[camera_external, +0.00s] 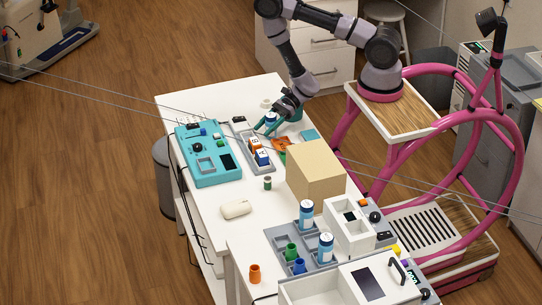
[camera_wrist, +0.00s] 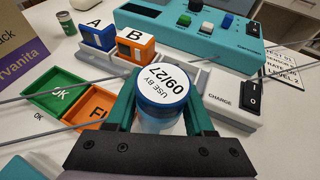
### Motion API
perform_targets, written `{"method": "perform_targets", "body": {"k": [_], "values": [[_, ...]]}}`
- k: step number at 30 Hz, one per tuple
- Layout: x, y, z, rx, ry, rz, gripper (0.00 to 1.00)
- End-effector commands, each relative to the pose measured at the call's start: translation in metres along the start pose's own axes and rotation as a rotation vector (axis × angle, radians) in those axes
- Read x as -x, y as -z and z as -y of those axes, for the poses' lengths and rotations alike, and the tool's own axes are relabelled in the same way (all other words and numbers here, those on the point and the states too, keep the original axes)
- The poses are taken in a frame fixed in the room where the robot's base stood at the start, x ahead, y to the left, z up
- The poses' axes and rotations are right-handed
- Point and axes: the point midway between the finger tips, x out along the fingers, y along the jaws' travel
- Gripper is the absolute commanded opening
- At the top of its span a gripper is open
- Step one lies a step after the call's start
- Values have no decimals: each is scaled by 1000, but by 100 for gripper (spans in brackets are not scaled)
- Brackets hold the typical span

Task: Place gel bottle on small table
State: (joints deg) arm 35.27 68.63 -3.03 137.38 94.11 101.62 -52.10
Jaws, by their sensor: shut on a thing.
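My gripper (camera_wrist: 163,115) is shut on a bottle with a blue lid (camera_wrist: 186,92) and a white top label reading "USE BY 09/27". The bottle stands upright between the green fingers, its body mostly hidden by them and the gripper's dark bar. In the external view my gripper (camera_external: 271,125) is over the far part of a white table (camera_external: 205,205), with the bottle's blue lid (camera_external: 271,116) between its fingers. I cannot tell whether the bottle touches the surface below. I cannot tell which surface is the small table.
A teal device (camera_external: 208,155), blue and orange blocks (camera_external: 259,151) and a cardboard box (camera_external: 315,172) crowd the table. Two blue-capped bottles (camera_external: 306,213) stand in a grey rack nearer. Thin grey cables (camera_wrist: 60,93) cross around my gripper. The white tabletop's left middle is fairly clear.

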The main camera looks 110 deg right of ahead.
Motion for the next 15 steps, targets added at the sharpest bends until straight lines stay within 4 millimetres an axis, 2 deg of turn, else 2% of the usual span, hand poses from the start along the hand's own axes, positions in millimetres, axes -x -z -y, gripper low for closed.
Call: {"method": "perform_targets", "body": {"k": [5,15], "values": [[8,-20,0,4,1,2,0],[30,-73,0,5,0,2,0]]}}
